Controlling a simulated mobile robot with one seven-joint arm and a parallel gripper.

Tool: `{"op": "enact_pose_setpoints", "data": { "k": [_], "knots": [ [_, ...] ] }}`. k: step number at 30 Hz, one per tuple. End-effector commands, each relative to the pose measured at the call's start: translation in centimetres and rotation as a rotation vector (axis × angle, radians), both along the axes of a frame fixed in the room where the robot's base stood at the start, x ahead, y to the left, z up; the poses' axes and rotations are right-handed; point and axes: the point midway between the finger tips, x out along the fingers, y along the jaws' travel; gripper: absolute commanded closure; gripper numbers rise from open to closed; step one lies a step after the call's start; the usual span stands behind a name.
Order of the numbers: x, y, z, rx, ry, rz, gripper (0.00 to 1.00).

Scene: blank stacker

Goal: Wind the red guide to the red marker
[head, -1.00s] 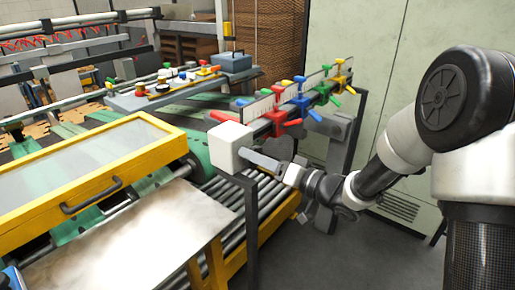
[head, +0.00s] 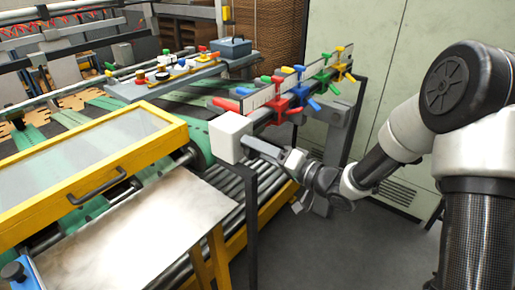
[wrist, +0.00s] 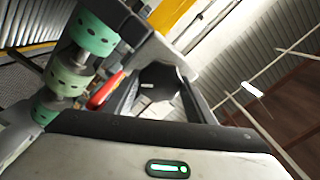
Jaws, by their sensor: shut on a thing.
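The red guide (head: 283,106) sits on the rail beside a white scale strip (head: 258,98), nearest me in a row of coloured guides. A red piece (head: 225,104), perhaps the red marker, shows at the strip's left end, left of the red guide and apart from it. A white box (head: 230,138) stands at the rail's near end. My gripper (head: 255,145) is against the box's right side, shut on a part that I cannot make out. In the wrist view a red part (wrist: 105,91) shows beside dark jaw parts.
Blue (head: 298,92), green (head: 321,79) and yellow (head: 343,69) guides follow along the rail. A roller conveyor (head: 235,190) runs below. A yellow-framed glass cover (head: 90,165) and a pale metal sheet (head: 140,230) lie left. A cabinet (head: 400,80) stands behind; the floor at right is clear.

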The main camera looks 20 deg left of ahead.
Motion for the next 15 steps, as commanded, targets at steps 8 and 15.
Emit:
{"op": "enact_pose_setpoints", "data": {
  "k": [8, 15],
  "knots": [
    [-0.02, 0.00, -0.03, 0.000, 0.000, 0.000, 0.32],
    [-0.07, -0.22, -0.03, -0.001, -0.001, -0.001, 0.32]
  ]
}}
